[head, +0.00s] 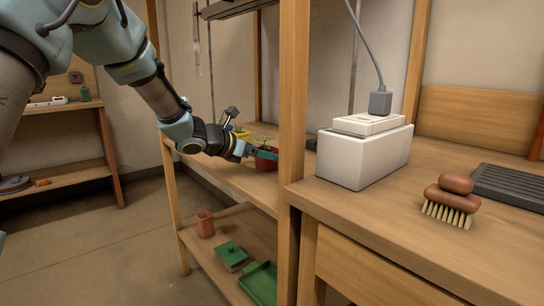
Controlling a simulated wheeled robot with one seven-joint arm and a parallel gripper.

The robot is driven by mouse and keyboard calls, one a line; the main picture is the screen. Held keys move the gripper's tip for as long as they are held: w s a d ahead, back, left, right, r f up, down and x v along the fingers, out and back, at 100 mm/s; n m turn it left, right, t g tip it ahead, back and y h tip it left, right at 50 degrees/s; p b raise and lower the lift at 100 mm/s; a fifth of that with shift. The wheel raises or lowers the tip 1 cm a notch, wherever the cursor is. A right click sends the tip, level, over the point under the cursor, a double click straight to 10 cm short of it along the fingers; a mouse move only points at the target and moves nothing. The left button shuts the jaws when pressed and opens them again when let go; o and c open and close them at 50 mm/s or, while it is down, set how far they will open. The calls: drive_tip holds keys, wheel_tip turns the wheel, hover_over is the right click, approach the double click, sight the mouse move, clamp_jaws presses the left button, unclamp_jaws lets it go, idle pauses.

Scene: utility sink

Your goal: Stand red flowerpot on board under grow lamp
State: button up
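The red flowerpot (266,163), with a small green plant, is upright at the wooden shelf unit's upper shelf (232,173), just left of the front post. My gripper (264,153) reaches in from the left, with a teal finger across the pot's upper part. The other finger is hidden, so I cannot tell whether the grip is closed. I cannot tell whether the pot's base touches the shelf. A dark lamp-like fixture (235,8) hangs above this shelf. A dark flat edge, possibly the board, shows (311,143) behind the post, mostly hidden.
A yellow pot (241,134) stands behind my wrist. The wooden post (292,100) stands close right of the red pot. The lower shelf holds a terracotta pot (205,224) and green items (231,256). A white box (365,155) and brush (452,201) occupy the right counter.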

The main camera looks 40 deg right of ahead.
drive_tip(key=v, duration=0.8)
drive_tip(key=shift+a, duration=0.15)
drive_tip(key=s+a+f+m+y, duration=0.1)
drive_tip(key=a+f+m+y, duration=0.3)
drive_tip(key=a, duration=1.2)
drive_tip(key=s+a+f+m+t+y, duration=0.1)
drive_tip(key=a+f+m+y, duration=0.3)
drive_tip(key=a, duration=1.3)
drive_tip(key=s+a+f+m+t+y, duration=0.1)
drive_tip(key=a+f+m+y, duration=0.4)
drive_tip(key=a+m, duration=0.5)
drive_tip(key=a, duration=0.6)
drive_tip(key=shift+s+a+f+m, duration=0.15)
drive_tip(key=shift+s+a+m, duration=0.1)
drive_tip(key=shift+s+m, duration=0.05)
wheel_tip(320, 180, up, 21)
drive_tip(key=p, duration=2.1)
